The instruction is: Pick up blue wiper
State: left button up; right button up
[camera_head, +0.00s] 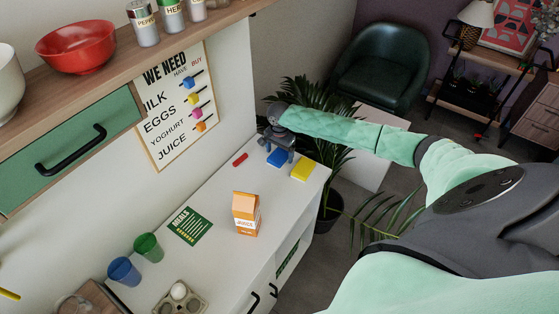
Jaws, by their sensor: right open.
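The blue wiper (275,160) lies flat on the white counter (215,185) near its far end, left of the yellow wiper (303,169). My right gripper (279,151) reaches in from the right and points down over the blue wiper. Its fingers are apart and partly cover the far side of the wiper. I cannot tell whether the fingers touch it. My left gripper is not in view.
A small red object (240,159) lies left of the wiper. A juice carton (246,215) and a green meals card (190,226) are nearer. Green (148,247) and blue (124,271) cups stand at the front left. A plant (320,155) stands beyond the counter's end.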

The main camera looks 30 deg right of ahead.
jog(key=shift+s, duration=0.1)
jog(key=shift+c, duration=0.2)
jog(key=c, duration=1)
jog(key=shift+c, duration=0.3)
jog(key=shift+r, duration=0.15)
